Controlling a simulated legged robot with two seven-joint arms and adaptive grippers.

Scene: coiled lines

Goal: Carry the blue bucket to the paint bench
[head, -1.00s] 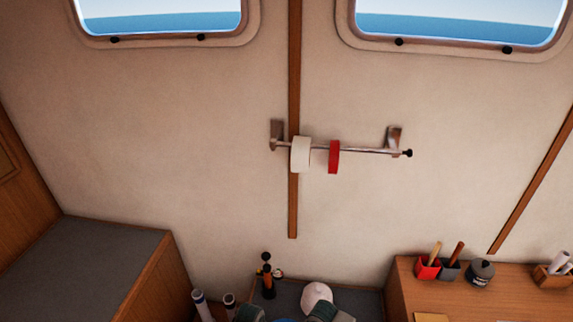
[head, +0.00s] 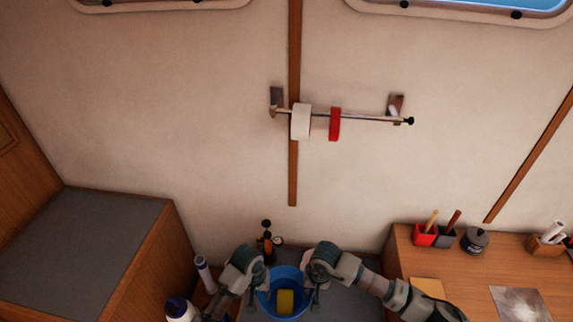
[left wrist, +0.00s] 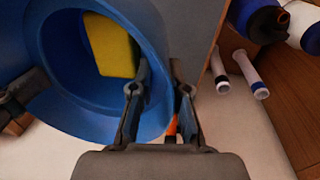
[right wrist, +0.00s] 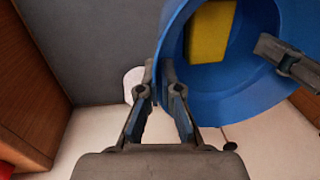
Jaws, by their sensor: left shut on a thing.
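The blue bucket (head: 268,304) is at the bottom middle of the head view, with a yellow sponge (head: 286,301) inside. It also shows in the left wrist view (left wrist: 75,112) and right wrist view (right wrist: 272,90). My left gripper (left wrist: 158,72) is shut on its rim, one finger inside and one outside. My right gripper (right wrist: 159,70) has its fingers close together with the rim between them, on the opposite side. A wooden bench (head: 470,275) stands at the right, holding a red cup (head: 425,236) with a brush-like handle, a grey cup (head: 446,238) and a dark pot (head: 475,240).
A grey-topped cabinet (head: 85,240) stands at the left. White rolls with dark ends (head: 203,270) stand beside my left arm. The bench holds sheets (head: 520,303) and a wooden holder (head: 545,246).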

